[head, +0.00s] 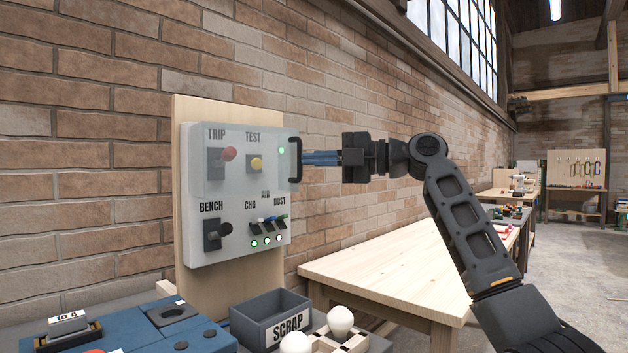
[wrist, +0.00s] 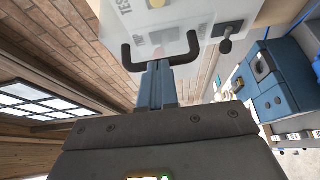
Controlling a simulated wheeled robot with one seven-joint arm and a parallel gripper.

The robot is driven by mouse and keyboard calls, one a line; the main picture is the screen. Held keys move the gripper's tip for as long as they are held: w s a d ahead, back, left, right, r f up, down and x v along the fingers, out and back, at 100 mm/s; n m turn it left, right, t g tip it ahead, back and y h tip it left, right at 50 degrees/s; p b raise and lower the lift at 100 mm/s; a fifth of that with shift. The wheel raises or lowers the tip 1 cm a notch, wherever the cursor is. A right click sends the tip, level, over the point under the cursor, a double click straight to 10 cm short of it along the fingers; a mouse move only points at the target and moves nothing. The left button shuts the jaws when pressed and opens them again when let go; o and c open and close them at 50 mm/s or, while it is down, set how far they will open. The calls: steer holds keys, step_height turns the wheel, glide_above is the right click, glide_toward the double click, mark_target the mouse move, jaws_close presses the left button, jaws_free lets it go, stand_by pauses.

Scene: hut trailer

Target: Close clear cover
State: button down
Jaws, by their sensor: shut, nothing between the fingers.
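The clear cover (head: 205,183) lies over the upper half of the grey control panel (head: 214,250), in front of the TRIP and TEST controls. It looks flat or nearly flat to the panel; I cannot tell whether a small gap remains. Its black handle (head: 296,160) is on the right edge. In the wrist view the handle (wrist: 127,54) spans both sides of my fingertips. My gripper (head: 306,158) is shut and empty, with its blue-grey fingers pointing at the handle and the cover's edge. In the wrist view the fingertips (wrist: 158,66) are at the handle; contact is unclear.
The panel is on a wooden board (head: 215,285) by a brick wall. Below are a SCRAP bin (head: 272,322), a blue case (head: 165,320) and white bulbs (head: 340,321). A wooden table (head: 385,275) stands to the right. The BENCH knob (head: 214,235) sticks out below the cover.

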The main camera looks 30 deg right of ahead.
steer(key=shift+w+d+b, duration=0.15)
steer(key=shift+w+d, duration=0.1)
steer(key=shift+w, duration=0.35)
steer(key=shift+w+d+b, duration=0.15)
steer(key=shift+w+d, duration=0.1)
steer(key=shift+w, duration=0.35)
steer(key=shift+w+d+b, duration=0.15)
steer(key=shift+w+d, duration=0.1)
steer(key=shift+w, duration=0.35)
